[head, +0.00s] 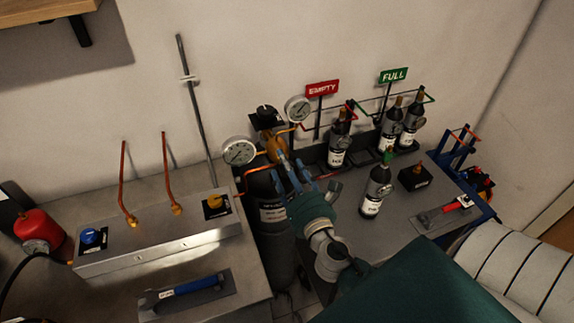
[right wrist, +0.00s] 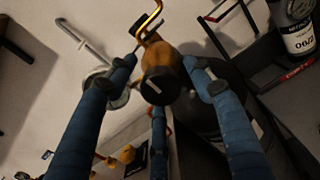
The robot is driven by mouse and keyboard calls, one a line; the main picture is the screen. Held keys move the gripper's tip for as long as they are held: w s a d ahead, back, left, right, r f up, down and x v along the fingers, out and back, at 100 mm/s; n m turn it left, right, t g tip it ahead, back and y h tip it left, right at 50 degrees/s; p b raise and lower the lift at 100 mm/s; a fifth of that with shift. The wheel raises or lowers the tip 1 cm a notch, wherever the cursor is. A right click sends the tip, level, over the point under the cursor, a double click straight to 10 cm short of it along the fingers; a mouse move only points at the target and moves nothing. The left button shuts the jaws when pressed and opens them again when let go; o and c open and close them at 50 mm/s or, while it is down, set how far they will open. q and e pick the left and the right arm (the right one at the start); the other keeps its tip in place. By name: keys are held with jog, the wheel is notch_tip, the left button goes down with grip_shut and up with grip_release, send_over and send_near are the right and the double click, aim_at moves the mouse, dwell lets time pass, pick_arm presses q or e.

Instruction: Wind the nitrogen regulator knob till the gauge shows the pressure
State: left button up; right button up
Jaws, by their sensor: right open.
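The regulator is a brass body (head: 270,140) on top of a dark gas cylinder (head: 276,240) in the head view. Its black knob (right wrist: 160,85) with a white line faces the right wrist camera. Two round white gauges, a left one (head: 238,151) and an upper one (head: 297,108), stand beside it; their readings are too small to tell. My right gripper (head: 290,178) has its blue fingers spread around the knob; in the right wrist view (right wrist: 160,95) gaps show between fingers and knob. The knob is hidden by the fingers in the head view. My left gripper is out of view.
A bench with a metal block (head: 150,250) and copper tubes is at left. Several dark bottles stand at right under a red EMPTY sign (head: 322,88) and a green FULL sign (head: 393,75). One bottle (head: 376,190) stands close right of my right gripper.

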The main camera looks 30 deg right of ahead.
jog(key=c, duration=1.2)
jog(key=shift+m, duration=0.4)
jog(key=m+b, duration=0.1)
jog(key=m, duration=0.2)
jog(key=shift+m, duration=0.4)
jog(key=m+b, duration=0.1)
jog(key=m, duration=0.3)
jog(key=shift+d+m, duration=0.1)
jog(key=shift+m, duration=0.2)
jog(key=m, duration=0.4)
jog(key=shift+m, duration=2.5)
